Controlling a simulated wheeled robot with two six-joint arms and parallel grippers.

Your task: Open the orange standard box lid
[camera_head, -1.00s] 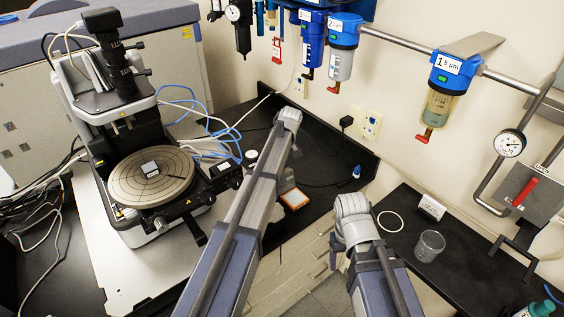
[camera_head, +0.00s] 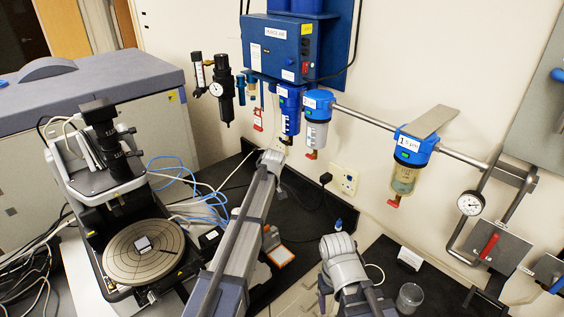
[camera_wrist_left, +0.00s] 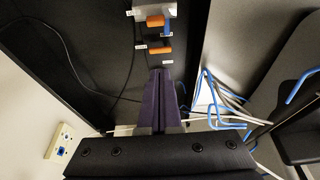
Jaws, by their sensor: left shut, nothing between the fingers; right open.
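The orange-and-white box (camera_head: 281,256) lies on the black bench in the middle of the head view, just right of my left arm. Its lid state is too small to tell. My left gripper shows in the left wrist view (camera_wrist_left: 158,95), its dark purple fingers shut together with nothing between them, above a black surface. Past the fingertips are two small orange pieces (camera_wrist_left: 160,50) with white labels; I cannot tell whether they belong to the box. In the head view my left arm mostly hides its gripper. My right gripper (camera_head: 322,292) is open and empty, low in the picture, partly hidden by its wrist.
A stylus profiler with a round stage (camera_head: 125,262) stands on the left. A small blue-capped bottle (camera_head: 338,225) is behind the box. A glass beaker (camera_head: 410,297) stands on the right bench. Blue filters (camera_head: 411,150) and a pipe hang on the wall. Blue and white cables lie near the profiler.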

